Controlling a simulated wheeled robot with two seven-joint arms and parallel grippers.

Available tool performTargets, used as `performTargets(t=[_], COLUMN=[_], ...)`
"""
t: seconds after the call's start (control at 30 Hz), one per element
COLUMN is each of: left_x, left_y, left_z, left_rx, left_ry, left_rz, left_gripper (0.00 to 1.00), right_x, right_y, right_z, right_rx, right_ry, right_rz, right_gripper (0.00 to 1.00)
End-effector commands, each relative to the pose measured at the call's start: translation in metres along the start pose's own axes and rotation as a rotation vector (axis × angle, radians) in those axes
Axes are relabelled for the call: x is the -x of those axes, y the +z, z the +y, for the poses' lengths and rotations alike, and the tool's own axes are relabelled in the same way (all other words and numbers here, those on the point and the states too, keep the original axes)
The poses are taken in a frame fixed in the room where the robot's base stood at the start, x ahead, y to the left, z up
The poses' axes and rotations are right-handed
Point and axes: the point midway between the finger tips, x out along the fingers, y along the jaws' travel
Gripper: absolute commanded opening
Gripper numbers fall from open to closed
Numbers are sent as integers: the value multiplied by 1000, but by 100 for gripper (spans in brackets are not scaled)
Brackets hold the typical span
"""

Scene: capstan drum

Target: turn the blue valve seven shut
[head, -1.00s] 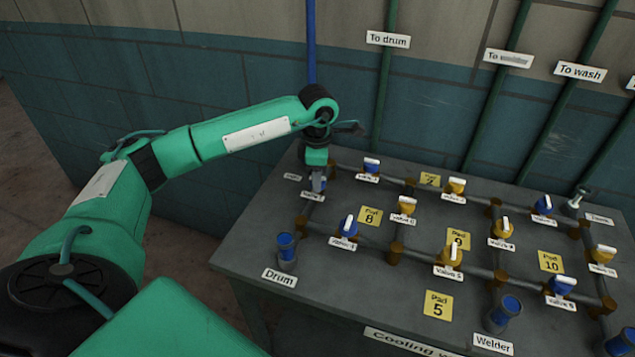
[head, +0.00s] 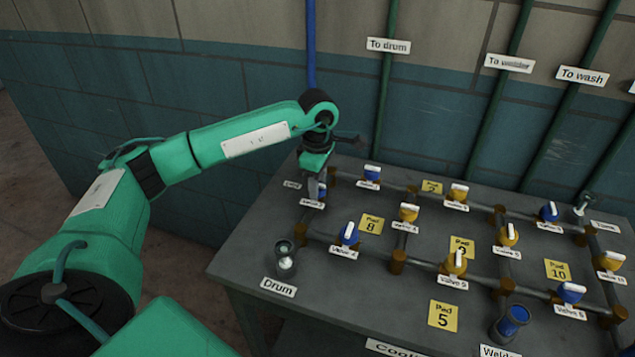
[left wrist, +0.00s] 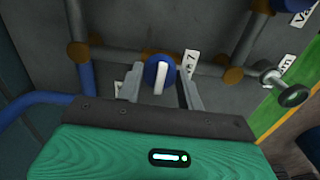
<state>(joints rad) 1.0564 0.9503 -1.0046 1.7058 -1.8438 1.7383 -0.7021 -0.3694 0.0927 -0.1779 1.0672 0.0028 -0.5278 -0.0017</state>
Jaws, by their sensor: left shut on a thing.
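The blue valve seven (left wrist: 149,73) sits between the two fingers of my left gripper (left wrist: 158,80) in the left wrist view. A "7" shows on the label beside it. Its white handle (left wrist: 158,78) points along the fingers, roughly across the grey pipe. My left gripper is shut on this valve. In the head view my left gripper (head: 316,188) is at the table's back left corner and mostly hides the valve. A little blue (head: 322,188) shows beside the fingers. My right gripper is not in view.
The Drum sight cup (head: 284,262) at the table's front left looks clear with something white inside. The Welder cup (head: 512,320) is blue. Another blue valve (head: 349,235), a blue valve behind (head: 372,174) and a yellow valve (head: 409,212) stand nearby on the pipes. A wall is behind.

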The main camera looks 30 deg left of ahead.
Motion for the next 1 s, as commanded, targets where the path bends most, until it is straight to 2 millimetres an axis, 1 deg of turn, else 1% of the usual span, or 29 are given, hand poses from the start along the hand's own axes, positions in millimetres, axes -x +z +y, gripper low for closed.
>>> performTargets(t=[0.07, 0.1, 0.2, 0.47, 0.57, 0.67, 0.73, 0.9, 1.0], left_x=[1, 1, 0, 0, 5, 17, 30, 71, 93], left_y=[0, 0, 0, 0, 0, 0, 0, 1, 1], left_z=[0, 0, 0, 0, 0, 1, 1, 1, 1], left_rx=[0, 0, 0, 1, 1, 0, 0, 1, 0], left_ry=[2, 2, 1, 1, 2, 4, 6, 6, 6], left_rz=[0, 0, 0, 0, -1, -2, -2, -2, -2], left_gripper=[15, 41, 59, 59, 59, 59, 59, 59, 59], right_x=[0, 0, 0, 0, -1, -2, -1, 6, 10], right_y=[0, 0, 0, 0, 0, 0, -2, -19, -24], right_z=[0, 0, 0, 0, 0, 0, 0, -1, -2], right_rx=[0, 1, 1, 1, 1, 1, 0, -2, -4], right_ry=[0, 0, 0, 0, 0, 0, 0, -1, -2], right_rz=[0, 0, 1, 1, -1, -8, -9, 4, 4], right_gripper=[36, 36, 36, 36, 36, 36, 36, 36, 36])
